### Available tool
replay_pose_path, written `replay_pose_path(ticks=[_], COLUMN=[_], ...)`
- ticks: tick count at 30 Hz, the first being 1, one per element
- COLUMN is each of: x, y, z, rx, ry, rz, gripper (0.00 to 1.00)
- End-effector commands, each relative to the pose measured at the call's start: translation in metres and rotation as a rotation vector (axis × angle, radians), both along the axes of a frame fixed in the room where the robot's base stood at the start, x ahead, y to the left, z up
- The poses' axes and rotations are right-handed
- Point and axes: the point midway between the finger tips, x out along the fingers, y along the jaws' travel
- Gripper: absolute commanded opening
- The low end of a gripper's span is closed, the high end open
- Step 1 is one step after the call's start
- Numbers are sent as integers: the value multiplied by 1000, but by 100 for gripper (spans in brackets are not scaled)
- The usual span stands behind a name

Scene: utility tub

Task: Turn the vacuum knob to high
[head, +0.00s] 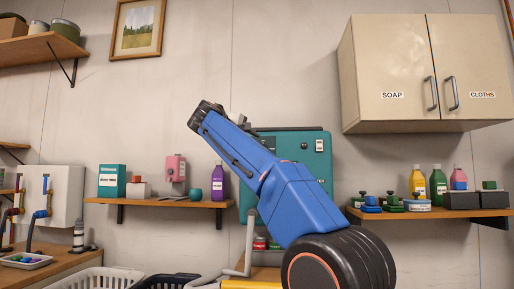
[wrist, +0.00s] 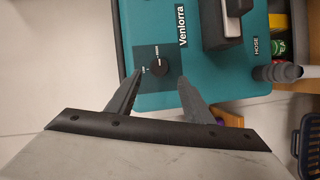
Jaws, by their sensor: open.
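The vacuum is a teal box (head: 311,151) on the back wall, partly hidden behind my blue arm in the head view. The wrist view shows its teal face (wrist: 138,27) with the word Venlorra. The small round black vacuum knob (wrist: 159,66) sits on this face, with tiny pale labels beside it. Its pointer is too small to read for sure. My gripper (wrist: 160,79) is open and empty. Its two dark fingers lie on either side of the knob in the picture, with visible gaps. I cannot tell their depth from the face.
A dark block-like handle (wrist: 220,28) stands out from the face, right of the knob. A grey hose end (wrist: 276,72) sits beside the HOSE label. Shelves with bottles flank the vacuum, and a cream cupboard (head: 388,70) hangs at upper right. Baskets (head: 100,279) stand below.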

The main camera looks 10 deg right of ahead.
Motion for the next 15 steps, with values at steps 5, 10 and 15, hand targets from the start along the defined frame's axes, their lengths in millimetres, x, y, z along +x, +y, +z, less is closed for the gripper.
replay_pose_path(ticks=[5, 10, 15], x=[-28, -53, -72], y=[25, 46, 61], z=[5, 10, 12], rx=[0, 1, 0], ry=[0, 0, 1], rz=[4, 3, 1], gripper=[47, 47, 47])
